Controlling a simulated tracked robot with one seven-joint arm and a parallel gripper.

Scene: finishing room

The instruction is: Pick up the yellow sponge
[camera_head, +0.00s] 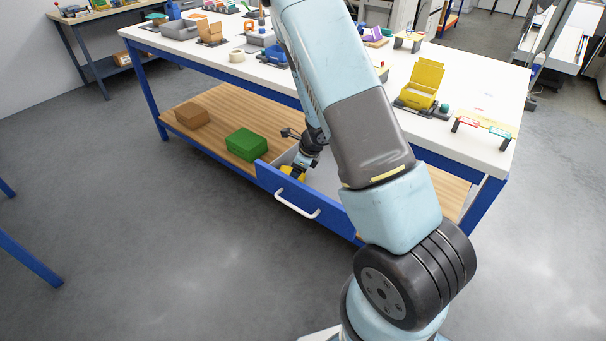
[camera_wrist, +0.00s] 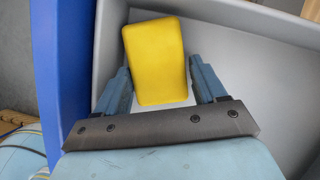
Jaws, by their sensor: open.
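The yellow sponge (camera_wrist: 156,60) lies in an open drawer, close to the drawer's front wall. In the head view the sponge (camera_head: 291,173) shows only in part, with my gripper over it. In the wrist view my gripper (camera_wrist: 160,80) is open, with one finger on each side of the sponge's near part. A narrow gap shows beside the right finger; the left finger is very close to the sponge, and I cannot tell whether it touches. In the head view my gripper (camera_head: 298,167) reaches down into the drawer.
The drawer (camera_head: 272,186) has a blue front and a white handle (camera_head: 297,205), and is pulled out under the white workbench (camera_head: 468,148). A green box (camera_head: 247,144) and a brown box (camera_head: 192,115) stand on the wooden lower shelf. The drawer's right part is empty in the wrist view.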

